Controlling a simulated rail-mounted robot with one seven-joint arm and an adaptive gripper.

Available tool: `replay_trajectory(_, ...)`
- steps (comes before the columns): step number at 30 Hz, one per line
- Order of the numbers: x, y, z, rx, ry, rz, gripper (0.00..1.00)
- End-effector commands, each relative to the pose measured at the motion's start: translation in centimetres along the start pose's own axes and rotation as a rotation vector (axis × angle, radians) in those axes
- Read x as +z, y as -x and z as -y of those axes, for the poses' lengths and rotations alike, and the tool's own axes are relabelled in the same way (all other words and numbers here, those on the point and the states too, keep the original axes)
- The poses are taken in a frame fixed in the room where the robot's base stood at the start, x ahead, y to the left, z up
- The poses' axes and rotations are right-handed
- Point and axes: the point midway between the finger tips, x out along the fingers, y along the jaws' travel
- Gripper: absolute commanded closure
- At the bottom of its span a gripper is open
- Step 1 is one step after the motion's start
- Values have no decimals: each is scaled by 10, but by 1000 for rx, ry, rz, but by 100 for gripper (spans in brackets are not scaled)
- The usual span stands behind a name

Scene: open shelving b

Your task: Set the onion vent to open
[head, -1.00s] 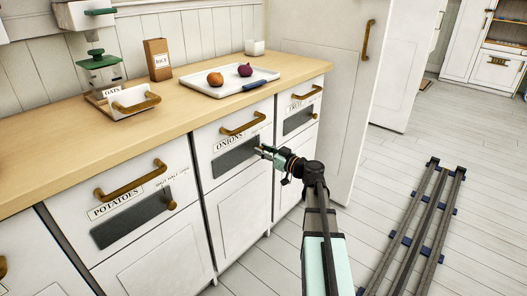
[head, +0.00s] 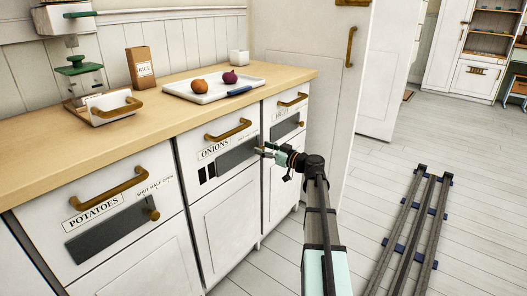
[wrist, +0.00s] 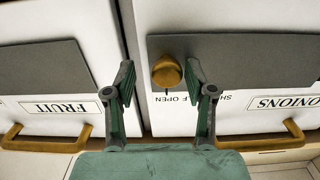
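The onion vent is a grey sliding plate (head: 238,153) on the ONIONS drawer front (head: 215,148). It sits toward the right, and dark slots (head: 206,172) show at its left. Its brass knob (wrist: 167,72) is at the OPEN end of the scale in the wrist view, which is upside down. My gripper (head: 263,150) is at the knob in the head view. In the wrist view my gripper (wrist: 160,75) has its fingers apart on either side of the knob, with a clear gap on the left and the right finger close to it.
The POTATOES drawer (head: 100,215) is at left, with its own vent plate. The FRUIT drawer (head: 285,120) is at right. Brass handles stick out above the vents. The counter (head: 150,105) holds a tray (head: 180,92) with two onions. Floor rails (head: 415,225) lie at right.

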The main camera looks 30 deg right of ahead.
Motion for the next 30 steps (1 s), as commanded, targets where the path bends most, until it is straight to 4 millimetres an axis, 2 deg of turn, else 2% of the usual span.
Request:
replay_trajectory(7, 0, 2, 2, -2, 0, 0, 45)
replay_trajectory(11, 0, 10, 2, -2, 0, 0, 45)
replay_trajectory(14, 0, 23, 2, -1, 0, 0, 45)
replay_trajectory(24, 0, 87, 2, 1, 0, 0, 45)
replay_trajectory(30, 0, 112, 1, 0, 0, -1, 45)
